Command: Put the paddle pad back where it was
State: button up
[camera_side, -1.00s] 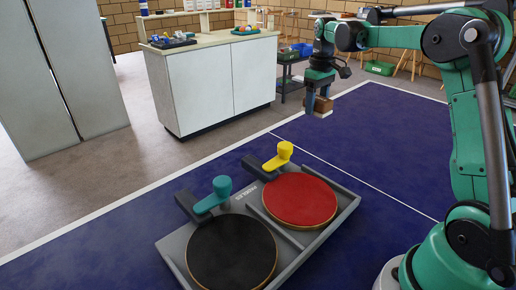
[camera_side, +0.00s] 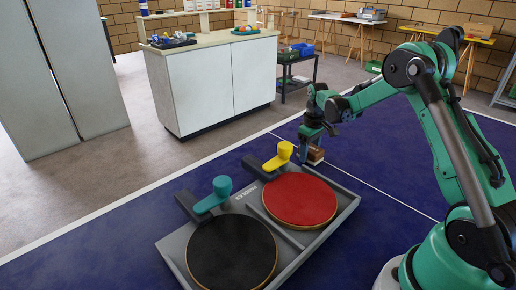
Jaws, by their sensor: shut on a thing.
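My gripper (camera_side: 307,156) is shut on a small brown block (camera_side: 315,154), which seems to be the paddle pad. It holds the block low over the blue table, just behind the far right end of a grey tray (camera_side: 344,219). I cannot tell whether the block touches the table. The tray holds a red-faced paddle (camera_side: 300,200) on the right and a black-faced paddle (camera_side: 232,252) on the left.
A white cabinet (camera_side: 215,90) stands beyond the table.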

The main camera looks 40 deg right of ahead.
aim_at(310, 147)
jog(key=shift+f, duration=0.15)
jog(key=o, duration=1.2)
jog(key=shift+o, duration=0.2)
notch_tip(310, 147, up, 11)
jog(key=shift+r, duration=0.2)
jog(key=s+a+r+t, duration=0.3)
jog(key=a+r, duration=0.2)
jog(key=a, duration=0.5)
jog(key=s+a+f+t, duration=0.2)
jog(key=s+a+t, duration=0.2)
jog(key=s+a, duration=0.3)
jog(key=shift+s+a+f, duration=0.25)
jog(key=shift+a, duration=0.85)
